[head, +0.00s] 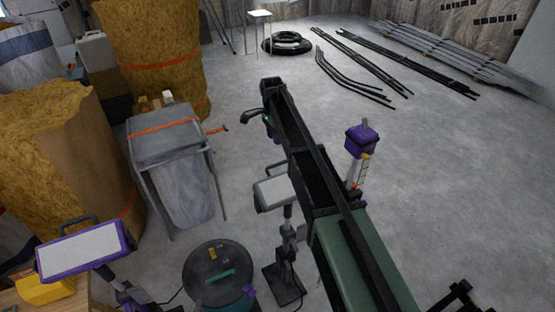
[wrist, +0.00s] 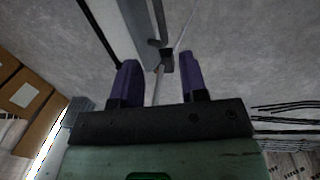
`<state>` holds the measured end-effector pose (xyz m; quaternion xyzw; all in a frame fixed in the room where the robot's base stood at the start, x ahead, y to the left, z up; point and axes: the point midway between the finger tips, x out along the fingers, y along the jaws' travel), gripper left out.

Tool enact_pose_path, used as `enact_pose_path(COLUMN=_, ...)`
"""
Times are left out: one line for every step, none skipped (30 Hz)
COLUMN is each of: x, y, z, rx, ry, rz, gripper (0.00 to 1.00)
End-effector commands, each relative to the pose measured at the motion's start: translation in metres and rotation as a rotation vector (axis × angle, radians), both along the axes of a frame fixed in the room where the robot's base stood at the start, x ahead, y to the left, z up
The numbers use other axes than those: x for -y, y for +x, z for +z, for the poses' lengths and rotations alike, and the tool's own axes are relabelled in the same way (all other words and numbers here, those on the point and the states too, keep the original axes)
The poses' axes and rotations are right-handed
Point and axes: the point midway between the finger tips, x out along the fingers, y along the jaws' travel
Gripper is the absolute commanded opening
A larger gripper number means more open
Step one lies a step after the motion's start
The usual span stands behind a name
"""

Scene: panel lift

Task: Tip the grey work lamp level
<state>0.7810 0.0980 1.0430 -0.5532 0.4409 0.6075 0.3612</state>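The grey work lamp (head: 273,192) stands left of my arm in the head view, its pale panel in a grey frame on a dark stand. Its panel looks tilted, with the right end higher. My arm hides part of its right side. My gripper (wrist: 160,78) shows in the wrist view with two purple fingers spread apart. A thin line and a small dark fitting show beyond and between the fingers, with no clear contact. I cannot make out the fingers in the head view.
A purple-framed lamp (head: 85,250) stands at the lower left. A round dark bin (head: 219,277) is left of the grey lamp's base. A purple device (head: 362,139) is right of my arm. The floor to the right is mostly clear.

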Motion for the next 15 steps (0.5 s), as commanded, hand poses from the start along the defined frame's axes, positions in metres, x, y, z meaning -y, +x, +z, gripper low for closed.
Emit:
enact_pose_path(x=0.0, y=-0.001, z=-0.004, rx=0.0, ry=0.0, rz=0.001, gripper=0.4)
enact_pose_path(x=0.0, y=-0.001, z=-0.007, rx=0.0, ry=0.0, rz=0.001, gripper=0.4)
enact_pose_path(x=0.001, y=-0.001, z=-0.012, rx=0.0, ry=0.0, rz=0.001, gripper=0.4)
enact_pose_path(x=0.001, y=-0.002, z=-0.017, rx=0.001, ry=0.001, rz=0.002, gripper=0.4)
enact_pose_path(x=0.001, y=-0.002, z=-0.022, rx=0.001, ry=0.001, rz=0.002, gripper=0.4)
enact_pose_path(x=0.001, y=-0.003, z=-0.031, rx=0.001, ry=0.001, rz=0.002, gripper=0.4)
enact_pose_path(x=0.002, y=-0.004, z=-0.037, rx=0.001, ry=0.001, rz=0.002, gripper=0.4)
enact_pose_path(x=0.002, y=-0.005, z=-0.045, rx=0.001, ry=0.001, rz=0.002, gripper=0.4)
enact_pose_path(x=0.003, y=-0.006, z=-0.055, rx=0.001, ry=0.001, rz=0.003, gripper=0.4)
enact_pose_path(x=0.003, y=-0.007, z=-0.062, rx=0.001, ry=0.001, rz=0.003, gripper=0.4)
enact_pose_path(x=0.003, y=-0.008, z=-0.07, rx=0.001, ry=0.001, rz=0.003, gripper=0.4)
enact_pose_path(x=0.004, y=-0.009, z=-0.08, rx=0.001, ry=0.001, rz=0.003, gripper=0.4)
enact_pose_path(x=0.004, y=-0.01, z=-0.086, rx=0.001, ry=0.001, rz=0.003, gripper=0.4)
enact_pose_path(x=0.004, y=-0.011, z=-0.092, rx=0.001, ry=0.001, rz=0.003, gripper=0.4)
enact_pose_path(x=0.005, y=-0.012, z=-0.099, rx=0.001, ry=0.001, rz=0.003, gripper=0.4)
